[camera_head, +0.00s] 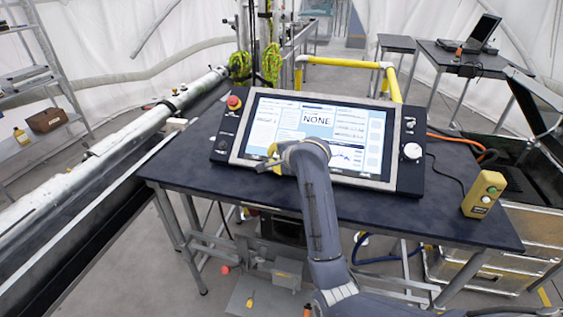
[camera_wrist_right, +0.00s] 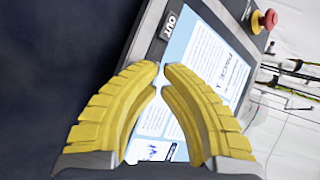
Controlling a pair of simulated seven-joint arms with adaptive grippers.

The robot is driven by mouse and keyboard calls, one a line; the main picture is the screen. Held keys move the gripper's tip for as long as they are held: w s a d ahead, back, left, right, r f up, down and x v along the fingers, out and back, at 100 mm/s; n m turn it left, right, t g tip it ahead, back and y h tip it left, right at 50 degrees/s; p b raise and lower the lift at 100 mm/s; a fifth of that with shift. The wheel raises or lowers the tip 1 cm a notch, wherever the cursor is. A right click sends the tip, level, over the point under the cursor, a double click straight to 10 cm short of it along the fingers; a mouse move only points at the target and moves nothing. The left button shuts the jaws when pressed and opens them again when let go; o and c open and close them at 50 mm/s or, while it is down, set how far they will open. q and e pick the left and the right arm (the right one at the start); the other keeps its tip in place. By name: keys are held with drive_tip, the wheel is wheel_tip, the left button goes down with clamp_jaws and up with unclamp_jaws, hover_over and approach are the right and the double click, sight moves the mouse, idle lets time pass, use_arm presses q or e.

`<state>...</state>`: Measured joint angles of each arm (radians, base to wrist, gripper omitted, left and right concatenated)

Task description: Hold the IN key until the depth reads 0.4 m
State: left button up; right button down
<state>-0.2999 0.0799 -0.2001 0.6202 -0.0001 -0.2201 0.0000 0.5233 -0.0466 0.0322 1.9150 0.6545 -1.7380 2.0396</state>
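The console (camera_head: 225,135) stands on the dark table with its lit screen (camera_head: 345,125). Large text on the screen reads NONE; I cannot read a depth value. In the right wrist view a key marked OUT (camera_wrist_right: 170,23) sits on the frame beside the screen (camera_wrist_right: 205,75). I cannot see the IN key; my fingers may hide it. My right gripper (camera_head: 273,158) is at the lower left of the screen, over its front edge. In the wrist view its yellow fingers (camera_wrist_right: 161,70) have their tips nearly together, with nothing between them. Contact with the panel cannot be told. My left gripper is not in view.
A red stop button (camera_head: 234,102) is at the console's upper left, and a white knob (camera_head: 412,151) at its right. A yellow control box (camera_head: 484,194) stands on the table's right end. A long pipe (camera_head: 100,160) runs at left. The front table (camera_head: 400,215) is mostly clear.

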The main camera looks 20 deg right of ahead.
drive_tip(key=shift+s+r, duration=0.1)
drive_tip(key=shift+r, duration=0.05)
drive_tip(key=shift+s+a+r, duration=0.2)
drive_tip(key=shift+s+r, duration=0.1)
drive_tip(key=shift+r, duration=0.2)
idle(0.3)
drive_tip(key=shift+s+a+r, duration=0.25)
drive_tip(key=shift+s+r, duration=0.15)
drive_tip(key=shift+r, duration=0.3)
drive_tip(key=shift+s+a+r, duration=0.3)
drive_tip(key=shift+s+r, duration=0.1)
drive_tip(key=shift+r, duration=0.25)
drive_tip(key=shift+s+a+r, duration=0.25)
drive_tip(key=shift+s+r, duration=0.15)
drive_tip(key=shift+r, duration=0.3)
